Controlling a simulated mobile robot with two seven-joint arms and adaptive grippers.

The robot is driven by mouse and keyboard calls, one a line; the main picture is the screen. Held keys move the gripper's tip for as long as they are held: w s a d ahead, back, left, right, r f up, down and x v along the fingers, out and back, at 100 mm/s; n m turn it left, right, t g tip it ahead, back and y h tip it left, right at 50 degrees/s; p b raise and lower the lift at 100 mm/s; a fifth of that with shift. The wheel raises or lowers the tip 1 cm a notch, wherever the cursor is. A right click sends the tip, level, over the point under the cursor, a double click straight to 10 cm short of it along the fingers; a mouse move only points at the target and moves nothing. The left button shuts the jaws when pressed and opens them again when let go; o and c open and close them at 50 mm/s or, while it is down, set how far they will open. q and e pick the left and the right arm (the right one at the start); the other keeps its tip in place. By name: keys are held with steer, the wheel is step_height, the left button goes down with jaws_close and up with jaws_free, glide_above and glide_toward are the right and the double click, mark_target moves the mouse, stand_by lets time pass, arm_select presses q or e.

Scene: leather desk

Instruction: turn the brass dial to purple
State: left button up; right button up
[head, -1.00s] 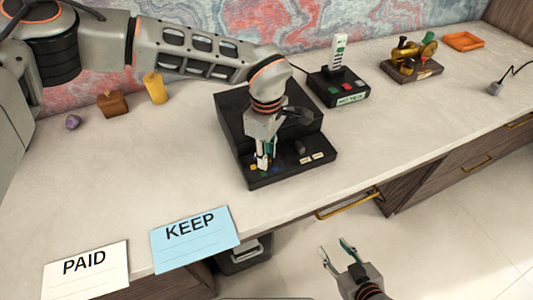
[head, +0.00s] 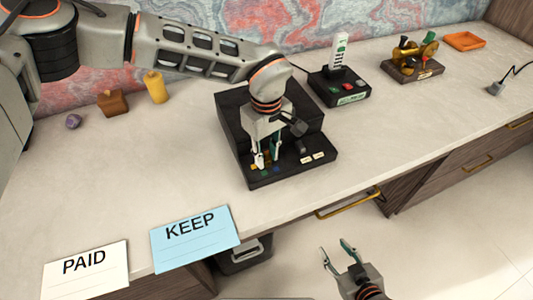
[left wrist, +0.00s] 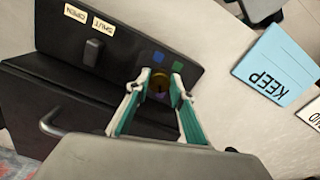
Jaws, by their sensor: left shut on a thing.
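The brass dial (left wrist: 159,84) sits on the front panel of a black box (head: 300,172). My left gripper (head: 267,161) points down at the panel. In the left wrist view its fingers (left wrist: 161,82) are on both sides of the dial, shut on it. A blue mark (left wrist: 158,57) and a green mark (left wrist: 178,66) show beside the dial; a purplish patch shows partly behind the fingers. I cannot tell which mark the dial points to. My right gripper (head: 340,256) is open and empty, beyond the desk's front edge.
A dark switch (left wrist: 93,51) with OPEN and SHUT labels is on the same panel. A KEEP card (head: 194,238) and a PAID card (head: 86,271) lie at the front left. A remote on a black base (head: 338,87) stands behind right.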

mark_target(266, 158)
arm_select(q)
steer(key=o, duration=1.1)
step_height(266, 158, up, 12)
stand_by(0.5)
